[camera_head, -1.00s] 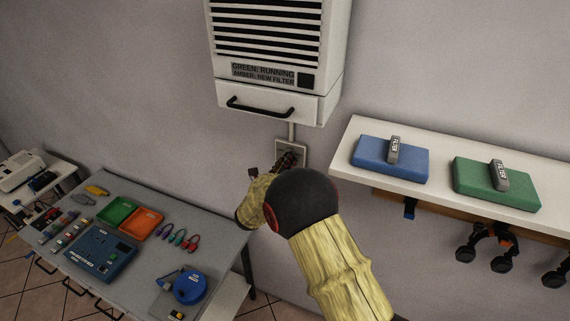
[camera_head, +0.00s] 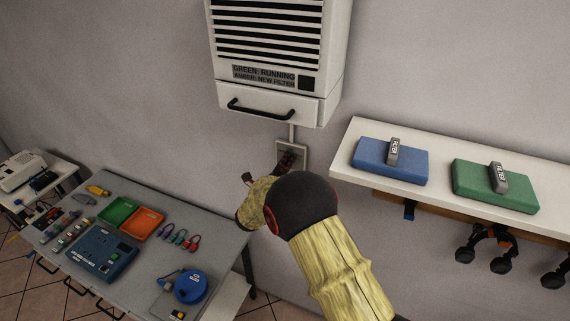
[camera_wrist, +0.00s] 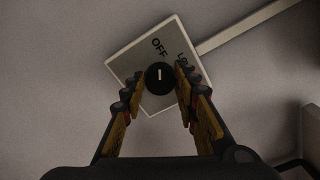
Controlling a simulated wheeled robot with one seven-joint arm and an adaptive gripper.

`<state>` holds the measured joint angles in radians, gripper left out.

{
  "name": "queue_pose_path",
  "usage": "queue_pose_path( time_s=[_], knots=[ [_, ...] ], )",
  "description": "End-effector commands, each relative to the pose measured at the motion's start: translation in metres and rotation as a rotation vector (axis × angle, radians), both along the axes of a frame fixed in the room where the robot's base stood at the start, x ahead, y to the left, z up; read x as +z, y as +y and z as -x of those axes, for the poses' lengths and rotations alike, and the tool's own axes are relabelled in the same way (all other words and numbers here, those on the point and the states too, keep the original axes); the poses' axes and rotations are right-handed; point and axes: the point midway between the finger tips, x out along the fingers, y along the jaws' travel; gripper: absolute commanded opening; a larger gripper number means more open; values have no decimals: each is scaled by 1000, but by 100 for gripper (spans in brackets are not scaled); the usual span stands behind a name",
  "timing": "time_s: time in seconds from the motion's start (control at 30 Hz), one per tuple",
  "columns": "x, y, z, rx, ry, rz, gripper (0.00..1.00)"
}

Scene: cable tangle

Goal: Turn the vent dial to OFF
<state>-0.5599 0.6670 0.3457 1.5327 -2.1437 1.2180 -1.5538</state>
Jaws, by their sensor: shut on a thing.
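The vent dial (camera_wrist: 159,77) is a round black knob with a short white mark, on a pale square wall plate (camera_wrist: 134,60) in the wrist view. The word OFF is printed directly above the knob in that view, and LOW is to its upper right. The white mark stands upright and lines up with OFF. My gripper (camera_wrist: 160,80) is shut on the dial, one finger on each side. In the head view my gripper (camera_head: 289,158) is at the wall plate (camera_head: 304,152) below the vent unit (camera_head: 270,98), and it hides the dial.
A white shelf (camera_head: 450,150) at right holds a blue filter (camera_head: 375,160) and a green filter (camera_head: 520,192), with black clamps (camera_head: 500,262) below. A grey table (camera_head: 150,255) at left carries trays and small parts. A conduit (camera_wrist: 235,30) leaves the plate.

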Motion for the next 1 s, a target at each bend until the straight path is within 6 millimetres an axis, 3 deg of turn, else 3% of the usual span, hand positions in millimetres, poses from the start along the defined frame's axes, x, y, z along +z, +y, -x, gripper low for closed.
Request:
queue_pose_path(
  time_s=[0.27,0.3,0.6,1.0],
  knots=[
    [0,1,0,2,0,1,4],
    [0,1,0,2,0,1,30],
    [0,0,0,1,0,0,47],
    [0,3,5,2,0,0,48]
  ],
)
